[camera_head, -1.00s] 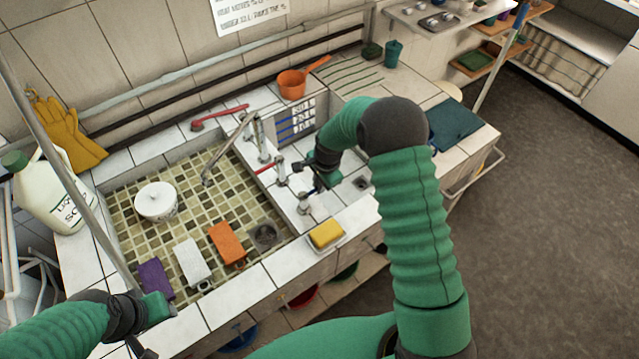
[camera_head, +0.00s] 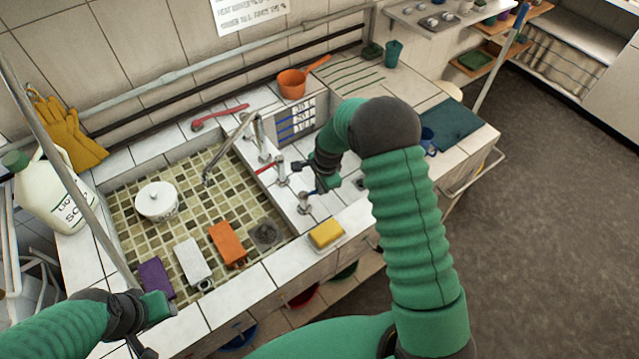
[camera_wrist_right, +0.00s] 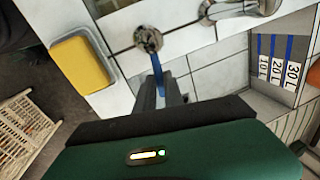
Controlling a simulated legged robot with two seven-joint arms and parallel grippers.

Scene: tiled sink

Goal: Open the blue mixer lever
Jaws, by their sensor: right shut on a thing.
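The blue mixer lever (camera_wrist_right: 158,74) sticks out from a round chrome tap body (camera_wrist_right: 148,40) in the right wrist view. My right gripper (camera_wrist_right: 160,92) is shut on the lever's free end. In the head view the chrome tap body (camera_head: 304,202) stands on the white tiled ledge right of the basin, with my right gripper (camera_head: 312,180) just behind it and partly hiding the lever. My left gripper (camera_head: 150,318) is over the front left rim of the sink; its fingers are too unclear to judge.
A second tap with a red lever (camera_head: 267,167) stands close on the left. A yellow sponge (camera_head: 326,233) lies in front of the blue-lever tap. An orange pan (camera_head: 292,84) stands behind.

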